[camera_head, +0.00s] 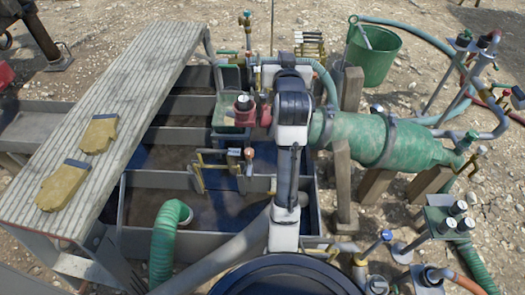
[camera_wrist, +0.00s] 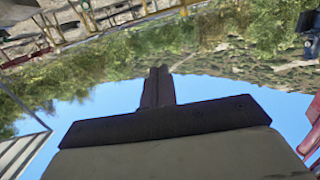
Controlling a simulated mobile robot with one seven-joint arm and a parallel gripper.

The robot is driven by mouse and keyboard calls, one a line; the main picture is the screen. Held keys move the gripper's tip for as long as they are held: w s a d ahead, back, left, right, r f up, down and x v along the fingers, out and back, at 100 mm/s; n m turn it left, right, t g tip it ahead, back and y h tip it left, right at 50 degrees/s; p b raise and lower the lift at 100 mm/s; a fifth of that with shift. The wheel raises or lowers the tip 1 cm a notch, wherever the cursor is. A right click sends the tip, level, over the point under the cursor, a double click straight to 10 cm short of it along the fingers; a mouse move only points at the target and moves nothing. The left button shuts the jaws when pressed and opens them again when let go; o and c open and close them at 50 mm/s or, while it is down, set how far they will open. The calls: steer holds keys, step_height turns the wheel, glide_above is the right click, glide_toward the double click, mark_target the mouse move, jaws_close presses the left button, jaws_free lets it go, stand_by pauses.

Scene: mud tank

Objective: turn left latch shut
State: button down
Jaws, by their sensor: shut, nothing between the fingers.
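My gripper (camera_wrist: 158,72) shows in the wrist view with its dark fingers together and nothing between them. In the head view the arm reaches over the mud tank (camera_head: 150,178), and the gripper itself is hidden or too small to make out there. Yellow-brown handles (camera_head: 197,178) stand on a divider inside the tank, left of the arm. I cannot tell which part is the left latch, or whether it is open or shut. No latch shows clearly near the fingers in the wrist view, which holds mostly trees and sky.
A grey walkway (camera_head: 135,75) with yellow gloves (camera_head: 65,185) runs along the left. A green ribbed hose (camera_head: 165,240) dips into the tank. A green cylinder (camera_head: 385,140) on wooden posts stands right of the arm. A green bucket (camera_head: 372,55) is behind.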

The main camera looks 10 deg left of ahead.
steer(key=w+d+f+m+g, duration=0.1)
steer(key=d+f+g, duration=0.3)
steer(key=f, duration=0.6)
steer(key=w+d+f+g, duration=0.2)
steer(key=d+f+g, duration=0.15)
steer(key=f, duration=0.75)
steer(key=s+f+g+y, duration=0.5)
steer(key=s+f+g, duration=0.3)
steer(key=f+g, duration=0.35)
steer(key=a+r+x, duration=0.1)
steer(key=r+x, duration=0.1)
steer(key=x, duration=1.2)
steer(key=shift+a+n+t+p, duration=0.3)
steer(key=shift+a+t+p, duration=0.05)
steer(key=shift+a+t, duration=0.05)
steer(key=shift+s+a, duration=0.15)
steer(key=shift+s, duration=0.05)
